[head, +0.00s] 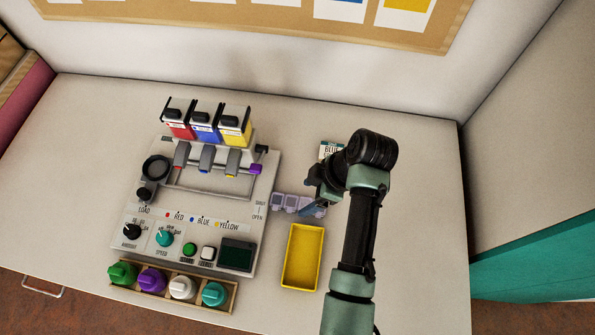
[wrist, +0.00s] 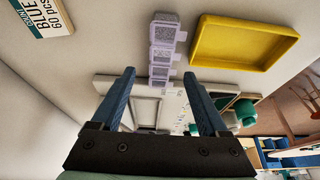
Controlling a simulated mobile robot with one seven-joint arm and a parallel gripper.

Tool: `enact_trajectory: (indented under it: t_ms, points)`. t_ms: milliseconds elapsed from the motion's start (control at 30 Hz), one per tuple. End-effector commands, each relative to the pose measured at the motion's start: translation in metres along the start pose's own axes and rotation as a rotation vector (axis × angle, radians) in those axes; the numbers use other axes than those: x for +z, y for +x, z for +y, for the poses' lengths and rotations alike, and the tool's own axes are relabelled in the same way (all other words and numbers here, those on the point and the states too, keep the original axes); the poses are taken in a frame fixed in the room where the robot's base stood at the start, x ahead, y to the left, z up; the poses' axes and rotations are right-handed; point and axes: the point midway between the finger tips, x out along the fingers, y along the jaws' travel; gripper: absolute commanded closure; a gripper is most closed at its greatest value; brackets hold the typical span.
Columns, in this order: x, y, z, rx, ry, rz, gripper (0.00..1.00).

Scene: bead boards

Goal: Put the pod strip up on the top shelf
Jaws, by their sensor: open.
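The pod strip (head: 290,203) is a pale lavender row of several small square pods. It lies on the table just right of the grey bead machine, and its right end is partly hidden by my gripper. In the wrist view the strip (wrist: 163,52) runs away from me, its near part in line with the gap between the fingers. My gripper (wrist: 160,74) is open, with two blue fingers apart and nothing held. In the head view my gripper (head: 316,196) is over the strip's right end; contact cannot be told. No top shelf can be clearly made out.
A yellow tray (head: 302,260) lies just below the strip. A BLUE label card (head: 329,150) lies behind my gripper. The bead machine (head: 240,220) stands left, with a wooden rack of coloured knobs (head: 232,299) in front. The table's right side is clear up to the wall.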

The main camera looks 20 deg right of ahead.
Motion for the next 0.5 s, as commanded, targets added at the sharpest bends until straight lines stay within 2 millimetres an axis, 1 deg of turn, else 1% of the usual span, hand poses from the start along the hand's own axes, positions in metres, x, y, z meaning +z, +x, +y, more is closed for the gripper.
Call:
enact_trajectory:
  t_ms: [133,400,500]
  points:
    - [0.0,0.01,-0.001,-0.002,-0.001,-0.001,0.22]
    - [0.002,0.049,-0.002,-0.001,-0.001,-0.001,0.22]
    - [0.002,0.055,-0.002,0.001,-0.002,-0.001,0.22]
